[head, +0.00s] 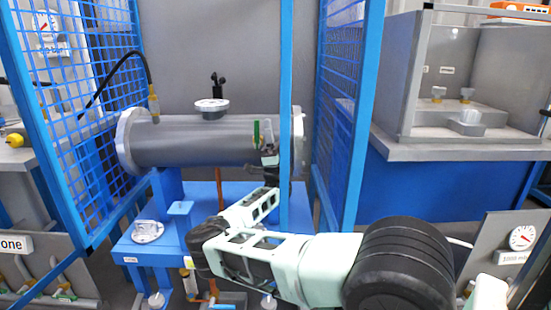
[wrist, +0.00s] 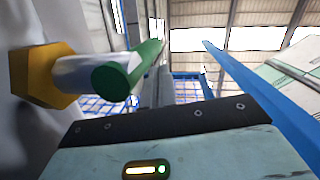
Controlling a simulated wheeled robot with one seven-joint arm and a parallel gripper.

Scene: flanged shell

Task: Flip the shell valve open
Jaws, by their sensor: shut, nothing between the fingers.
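The shell (head: 190,140) is a horizontal grey cylinder with pale flanges, lying on a blue stand inside the blue cage. The shell valve's green handle (head: 256,133) stands upright near the shell's right end. In the wrist view the green-capped handle (wrist: 118,78) is large and close at the left, on a pale stem from a brass-coloured hex fitting (wrist: 42,75). My gripper (head: 268,147) is beside the handle, just to its right in the head view. It is shut and empty. Whether it touches the handle cannot be told.
A blue cage post (head: 287,60) stands close to my gripper and partly hides my arm. Blue mesh panels (head: 342,100) flank the shell. A yellow fitting with a black hose (head: 153,103) sits on its left end. A grey bench (head: 450,150) is at the right.

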